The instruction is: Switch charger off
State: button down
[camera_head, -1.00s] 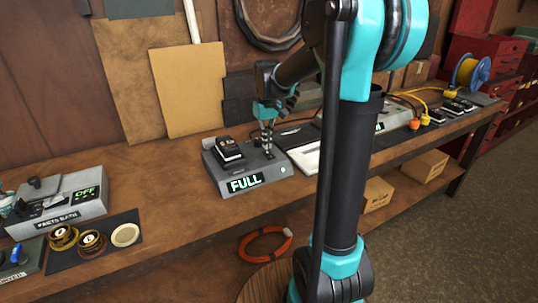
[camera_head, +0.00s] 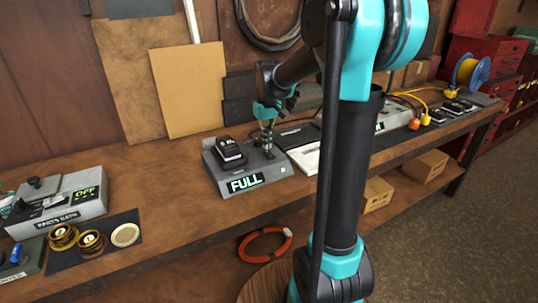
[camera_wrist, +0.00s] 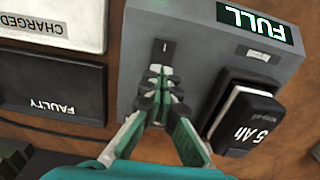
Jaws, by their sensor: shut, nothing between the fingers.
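The grey charger (camera_head: 272,178) stands on the bench with its green display (camera_head: 246,183) reading FULL. A black battery (camera_head: 229,151) sits in its left part; in the wrist view the battery (camera_wrist: 244,118) is marked 5 Ah. My gripper (camera_head: 267,149) is over the charger's right part, pointing down. In the wrist view my gripper (camera_wrist: 159,84) is shut and empty, its fingertips at the dark switch plate (camera_wrist: 163,50), which bears a small light mark. The fingers cover part of the switch, so its position and any contact are unclear.
Beside the charger lie a white CHARGED pad (camera_wrist: 60,22) and a black FAULTY pad (camera_wrist: 50,88). A parts-bath unit (camera_head: 75,205) showing OFF stands at the bench's left. Bare bench (camera_head: 165,190) lies between it and the charger.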

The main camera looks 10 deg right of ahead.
aim_at(267, 152)
jog(key=shift+f, duration=1)
dwell(0.5)
jog(key=shift+r, duration=3.5)
